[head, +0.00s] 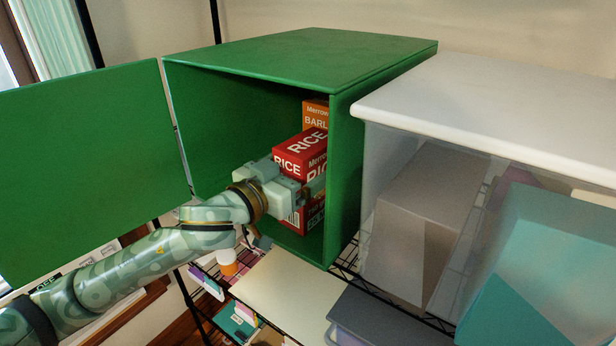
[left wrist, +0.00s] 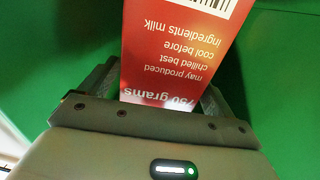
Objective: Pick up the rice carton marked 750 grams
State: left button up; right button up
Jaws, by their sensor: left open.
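The red rice carton (head: 301,153) stands inside the open green cabinet (head: 300,45), with RICE lettering on its top and front. In the left wrist view the carton (left wrist: 180,50) shows upside-down print that reads "750 grams". My left gripper (head: 297,190) reaches into the cabinet from the left. Its fingers are on either side of the carton, and its jaws are open. I cannot tell whether the fingers touch the carton. The gripper hides part of the carton's front. My right gripper is not in view.
An orange barley carton (head: 315,113) stands behind the rice carton. The cabinet's green door (head: 85,160) is swung open to the left. A clear bin with a white lid (head: 490,110) stands right of the cabinet on a wire shelf.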

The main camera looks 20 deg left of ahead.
pick_arm(q)
jog(key=shift+x, duration=0.8)
jog(key=shift+s, duration=0.2)
jog(key=c, duration=1.5)
jog(key=shift+w+r, duration=0.1)
jog(key=shift+r, duration=0.05)
jog(key=shift+c, duration=0.8)
